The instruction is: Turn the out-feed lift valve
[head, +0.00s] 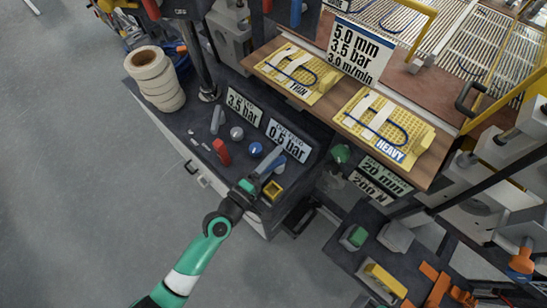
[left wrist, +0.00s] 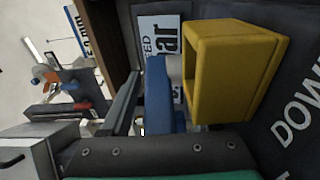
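A blue lever (head: 279,164) stands on the dark bench top by the 0.5 bar sign (head: 288,139), beside a small yellow open block (head: 273,190). I take this lever to be the out-feed lift valve. My left gripper (head: 264,173) is right at the lever, low over the bench. In the left wrist view the blue lever (left wrist: 158,95) rises just beyond the gripper's base, with a grey finger bar to its left and the yellow block (left wrist: 235,65) close on its right. The second finger is not clear, so grip on the lever cannot be told. My right gripper is not in view.
A red block (head: 221,152), a blue knob (head: 256,149) and a white knob (head: 237,133) stand left of the lever. White rolls (head: 156,79) sit at the bench's left end. A wooden shelf with yellow THIN and HEAVY boards (head: 380,122) lies behind. Open floor is at left.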

